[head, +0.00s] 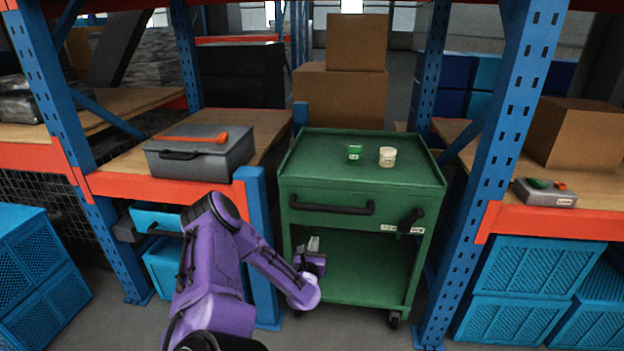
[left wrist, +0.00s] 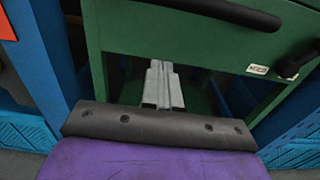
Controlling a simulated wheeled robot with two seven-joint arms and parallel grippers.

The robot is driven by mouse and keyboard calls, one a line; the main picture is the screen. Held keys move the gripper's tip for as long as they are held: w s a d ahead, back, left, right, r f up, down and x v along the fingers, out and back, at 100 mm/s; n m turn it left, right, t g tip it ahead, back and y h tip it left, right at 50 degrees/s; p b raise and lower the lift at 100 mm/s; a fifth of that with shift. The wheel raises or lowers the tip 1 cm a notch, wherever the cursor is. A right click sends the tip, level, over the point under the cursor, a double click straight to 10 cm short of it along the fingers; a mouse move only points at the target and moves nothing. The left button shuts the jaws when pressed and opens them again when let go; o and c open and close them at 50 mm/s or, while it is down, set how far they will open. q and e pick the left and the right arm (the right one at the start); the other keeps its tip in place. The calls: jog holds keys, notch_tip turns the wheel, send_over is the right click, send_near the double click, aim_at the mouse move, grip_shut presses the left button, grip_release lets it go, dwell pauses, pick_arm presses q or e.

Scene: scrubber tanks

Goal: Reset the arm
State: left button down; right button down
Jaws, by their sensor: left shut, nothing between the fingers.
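My left arm is purple and reaches in from the lower left in the head view. Its gripper (head: 314,246) is in front of the green cart (head: 330,229), below the drawer handle, at the height of the open space above the lower shelf. In the left wrist view the grey fingers (left wrist: 162,88) are together with nothing between them. The cart's drawer front (left wrist: 180,45) and its black handle (left wrist: 225,12) show just above the fingers. My right gripper is in neither view.
A green-labelled cup (head: 354,152) and a cream jar (head: 388,156) stand on the cart top. A grey toolbox (head: 199,155) with an orange tool on its lid is on the left shelf. Blue rack posts (head: 488,180) flank the cart. Blue crates (head: 525,270) are at lower right.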

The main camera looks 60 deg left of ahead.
pick_arm(q)
jog(key=shift+s+d, duration=0.3)
jog(key=shift+s, duration=0.1)
jog(key=shift+f, duration=0.1)
